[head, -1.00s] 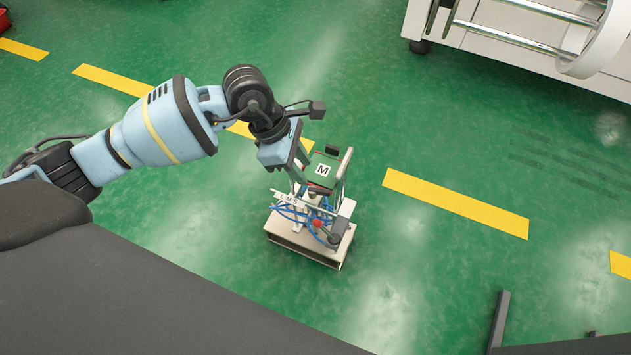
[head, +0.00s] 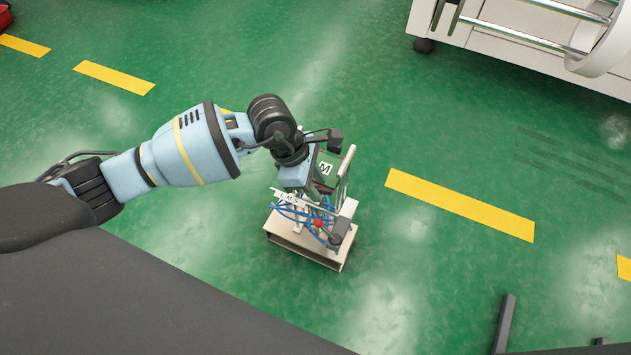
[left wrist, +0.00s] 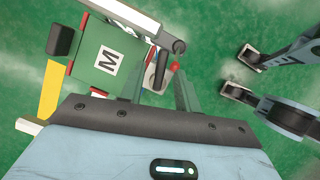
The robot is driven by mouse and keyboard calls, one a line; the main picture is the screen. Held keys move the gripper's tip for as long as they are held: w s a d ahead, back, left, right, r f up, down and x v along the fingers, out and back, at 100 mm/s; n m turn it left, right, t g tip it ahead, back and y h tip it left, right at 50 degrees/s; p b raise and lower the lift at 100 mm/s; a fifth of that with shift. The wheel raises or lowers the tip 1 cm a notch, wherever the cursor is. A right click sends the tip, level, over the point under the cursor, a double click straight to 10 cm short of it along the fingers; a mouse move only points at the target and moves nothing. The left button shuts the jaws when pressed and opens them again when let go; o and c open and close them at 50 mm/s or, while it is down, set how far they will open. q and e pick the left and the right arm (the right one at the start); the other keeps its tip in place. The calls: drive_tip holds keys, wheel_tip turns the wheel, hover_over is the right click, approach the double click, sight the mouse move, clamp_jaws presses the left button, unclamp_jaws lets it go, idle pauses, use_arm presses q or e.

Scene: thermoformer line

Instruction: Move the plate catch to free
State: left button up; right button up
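A small fixture stands on a beige base (head: 305,246) in the head view. It carries a green plate (left wrist: 95,58) marked M (head: 326,169), a red ball knob (head: 318,223) and tangled blue hoses (head: 290,212). I cannot tell which part is the plate catch. My left gripper (left wrist: 160,85) is over the fixture, beside the green plate. Its two fingers are apart in the left wrist view, with the red knob (left wrist: 174,66) showing between them, beyond the tips. I see nothing held. In the head view the arm hides part of the plate.
A lettered strip (head: 290,198) crosses the fixture near my left gripper. A pale bar (head: 344,172) rises at its right side. A white machine (head: 510,35) stands at the upper right. The green floor around the fixture is clear, with yellow stripes (head: 460,205).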

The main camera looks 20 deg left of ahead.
drive_tip(key=shift+w, duration=0.15)
use_arm(q)
clamp_jaws()
use_arm(e)
drive_tip(key=shift+w, duration=0.2)
drive_tip(key=shift+f, duration=0.1)
use_arm(q)
drive_tip(key=shift+f+m+g+b, duration=0.15)
drive_tip(key=shift+m+g+b, duration=0.3)
drive_tip(key=shift+m, duration=0.35)
drive_tip(key=shift+m+b, duration=0.3)
drive_tip(key=shift+m, duration=0.3)
drive_tip(key=shift+s, duration=0.1)
use_arm(e)
drive_tip(key=shift+s+f, duration=0.65)
drive_tip(key=shift+f, duration=0.1)
